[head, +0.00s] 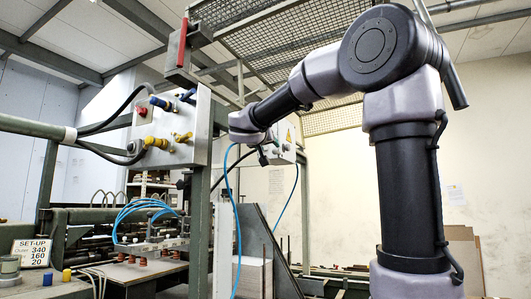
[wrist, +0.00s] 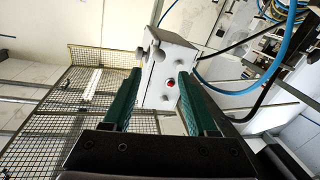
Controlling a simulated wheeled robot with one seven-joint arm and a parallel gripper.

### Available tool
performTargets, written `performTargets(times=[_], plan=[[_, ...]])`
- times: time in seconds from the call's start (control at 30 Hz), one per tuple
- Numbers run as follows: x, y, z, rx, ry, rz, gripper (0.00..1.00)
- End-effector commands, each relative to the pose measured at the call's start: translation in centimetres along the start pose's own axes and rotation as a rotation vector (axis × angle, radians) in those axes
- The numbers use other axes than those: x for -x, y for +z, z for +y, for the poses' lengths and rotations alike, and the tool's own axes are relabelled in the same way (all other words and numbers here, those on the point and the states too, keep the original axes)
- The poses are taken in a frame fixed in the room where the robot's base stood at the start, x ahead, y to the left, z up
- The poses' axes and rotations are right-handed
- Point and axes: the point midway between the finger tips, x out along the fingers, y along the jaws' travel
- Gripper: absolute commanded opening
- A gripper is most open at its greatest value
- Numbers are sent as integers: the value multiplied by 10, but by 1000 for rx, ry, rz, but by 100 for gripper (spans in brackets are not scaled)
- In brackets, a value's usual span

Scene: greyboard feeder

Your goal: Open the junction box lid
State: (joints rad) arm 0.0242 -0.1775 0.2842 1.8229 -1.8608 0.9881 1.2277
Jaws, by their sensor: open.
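The junction box is a small light-grey box (head: 284,154) just beyond the end of my arm in the head view, with a yellow warning triangle on it. In the wrist view a pale box (wrist: 178,58), apparently the same one, shows ahead of my gripper (wrist: 159,76). It has round knobs and a red button (wrist: 170,84). My gripper's two green fingers are apart, with the box seen between and beyond their tips. I cannot tell whether they touch it. No open gap at the lid shows. In the head view the fingers are hard to make out.
A larger grey control panel (head: 185,126) with yellow and blue fittings stands left of my wrist. Blue hoses (head: 236,205) and black cables hang near the box. Wire mesh (head: 255,45) is overhead. A green machine frame with a set-up sign (head: 31,252) is at lower left.

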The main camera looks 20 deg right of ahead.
Motion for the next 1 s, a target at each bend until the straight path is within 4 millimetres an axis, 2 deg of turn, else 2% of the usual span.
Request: performTargets(times=[0.3, 0.5, 0.7, 0.93, 0.97, 1.0], plan=[[-59, 2, 0, 3, 1, -4, 58], [-88, 2, 1, 3, 1, -4, 58], [-99, 1, 1, 2, 0, -2, 58], [-100, 1, 1, 2, 0, -3, 58], [-100, 1, 1, 2, 0, -3, 55], [-99, 2, 1, 2, 0, -3, 39]])
